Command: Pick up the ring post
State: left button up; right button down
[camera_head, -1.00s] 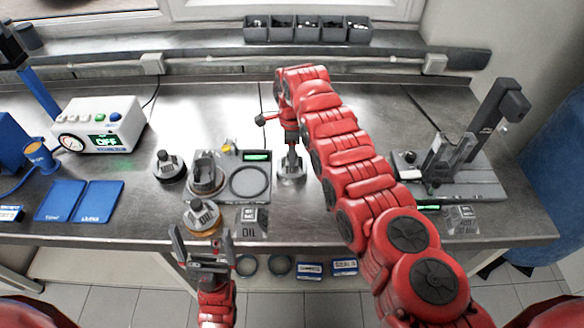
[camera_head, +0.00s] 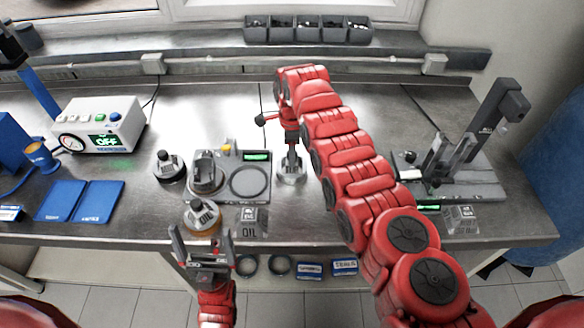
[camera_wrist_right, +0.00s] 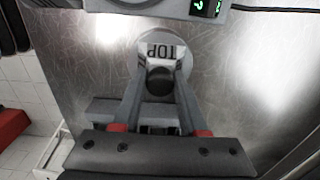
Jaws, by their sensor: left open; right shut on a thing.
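A grey post with a round base and a "TOP" label, which I take to be the ring post (camera_head: 292,174), is upright on the steel bench near the middle. It also shows in the right wrist view (camera_wrist_right: 161,50), with a dark round knob between my fingers. My right gripper (camera_head: 291,150) reaches down over it and is shut on it; its fingers also show in the right wrist view (camera_wrist_right: 162,78). I cannot tell whether the base is touching the bench. My left gripper (camera_head: 203,240) is open and empty by the front edge, just in front of an OIL-marked post (camera_head: 202,214).
A grey device (camera_head: 250,183) with a round recess and a green display stands left of the post. A dark-based post (camera_head: 168,167) stands further left. A clear OIL block (camera_head: 251,222) is near the front edge. A grey fixture (camera_head: 465,180) stands at the right.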

jog(key=shift+s+f, duration=0.2)
